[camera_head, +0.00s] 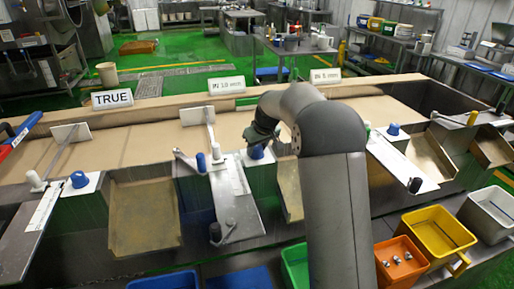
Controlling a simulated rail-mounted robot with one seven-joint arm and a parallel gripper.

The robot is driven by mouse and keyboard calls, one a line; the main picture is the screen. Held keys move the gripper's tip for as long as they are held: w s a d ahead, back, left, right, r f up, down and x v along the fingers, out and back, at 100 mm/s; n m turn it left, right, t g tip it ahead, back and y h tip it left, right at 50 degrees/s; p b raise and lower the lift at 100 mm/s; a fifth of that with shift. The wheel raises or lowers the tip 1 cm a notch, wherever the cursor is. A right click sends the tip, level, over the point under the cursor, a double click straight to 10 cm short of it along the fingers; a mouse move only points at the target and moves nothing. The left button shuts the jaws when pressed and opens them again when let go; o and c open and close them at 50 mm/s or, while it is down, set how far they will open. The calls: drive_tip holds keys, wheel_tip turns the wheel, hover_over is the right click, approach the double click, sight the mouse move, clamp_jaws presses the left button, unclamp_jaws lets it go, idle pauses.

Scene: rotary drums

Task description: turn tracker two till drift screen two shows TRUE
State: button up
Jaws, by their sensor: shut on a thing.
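A middle blue knob (256,153) stands on a white block, between the left and right stations. My gripper (259,141) comes down on it from above and is shut on it. My arm hides part of the contact and the area to the right. Behind the knob, the middle white screen (226,86) shows small text ending in "mm", not TRUE; the exact reading is too small to be sure of. The left screen (112,98) shows TRUE. The right screen (325,75) also shows small text in mm. No number labels can be read on the knobs.
Other blue knobs stand at the left (79,180) and right (393,129). Levers with white plates and dark ends, such as the middle one (232,205), lie close to my gripper. Yellow (437,232) and orange (400,264) bins stand at the front right.

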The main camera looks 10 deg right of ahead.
drive_tip(key=shift+n, duration=0.3)
drive_tip(key=n+y, duration=0.1)
drive_tip(key=n, duration=0.1)
drive_tip(key=n+g, duration=0.1)
drive_tip(key=n, duration=0.1)
drive_tip(key=shift+d+n+y+b, duration=0.1)
drive_tip(key=shift+n+y+b, duration=0.25)
drive_tip(key=shift+n+y, duration=0.05)
drive_tip(key=n+g+p, duration=0.1)
drive_tip(key=n, duration=0.2)
drive_tip(key=shift+r+y, duration=0.15)
drive_tip(key=shift+y, duration=0.25)
drive_tip(key=shift+n+g+p, duration=0.55)
drive_tip(key=shift+n+g, duration=0.05)
drive_tip(key=shift+n, duration=0.9)
drive_tip(key=o, duration=1)
drive_tip(key=shift+c, duration=0.2)
drive_tip(key=v, duration=1.7)
drive_tip(key=shift+w+d, duration=0.15)
drive_tip(key=shift+w, duration=0.1)
